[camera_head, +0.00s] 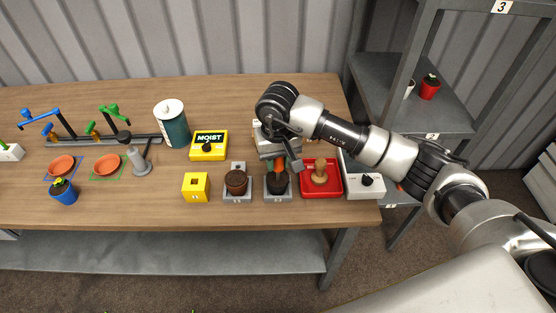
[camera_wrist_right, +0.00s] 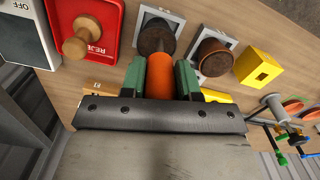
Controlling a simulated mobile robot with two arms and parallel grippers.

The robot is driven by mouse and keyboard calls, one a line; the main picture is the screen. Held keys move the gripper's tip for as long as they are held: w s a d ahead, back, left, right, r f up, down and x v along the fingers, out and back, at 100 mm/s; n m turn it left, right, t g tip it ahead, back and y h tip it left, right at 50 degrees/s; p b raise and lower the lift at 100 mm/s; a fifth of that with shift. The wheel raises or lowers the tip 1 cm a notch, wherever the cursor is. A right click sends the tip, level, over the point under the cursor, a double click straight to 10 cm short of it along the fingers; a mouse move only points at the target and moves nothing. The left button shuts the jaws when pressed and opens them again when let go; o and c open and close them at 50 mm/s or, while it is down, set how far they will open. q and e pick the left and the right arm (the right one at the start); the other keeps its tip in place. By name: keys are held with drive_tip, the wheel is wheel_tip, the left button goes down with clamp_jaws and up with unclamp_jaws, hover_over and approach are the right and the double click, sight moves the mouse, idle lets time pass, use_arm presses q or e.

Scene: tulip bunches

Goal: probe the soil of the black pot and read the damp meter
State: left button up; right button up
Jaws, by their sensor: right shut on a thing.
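The yellow damp meter (camera_head: 208,153) stands at mid-table, and its display reads MOIST. The black pot (camera_head: 278,192) sits on a grey stand near the front edge; its dark soil (camera_wrist_right: 155,40) shows in the wrist view. My right gripper (camera_wrist_right: 161,78) is shut on the orange probe handle (camera_wrist_right: 159,82), directly over the black pot. The probe's lower end meets the soil; how deep it is, I cannot tell. The handle (camera_head: 281,165) also shows in the head view, partly covered by my gripper. My left gripper is not in view.
A brown pot (camera_head: 236,183) and a yellow block (camera_head: 195,187) stand left of the black pot. A red tray (camera_head: 335,190) with a wooden-handled stamp (camera_head: 320,170) and a white switch box (camera_head: 360,191) are close on the right. A teal canister (camera_head: 174,130) stands behind.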

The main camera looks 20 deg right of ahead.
drive_tip(key=shift+r+p, duration=0.95)
drive_tip(key=shift+r, duration=2.1)
drive_tip(key=shift+f, duration=0.1)
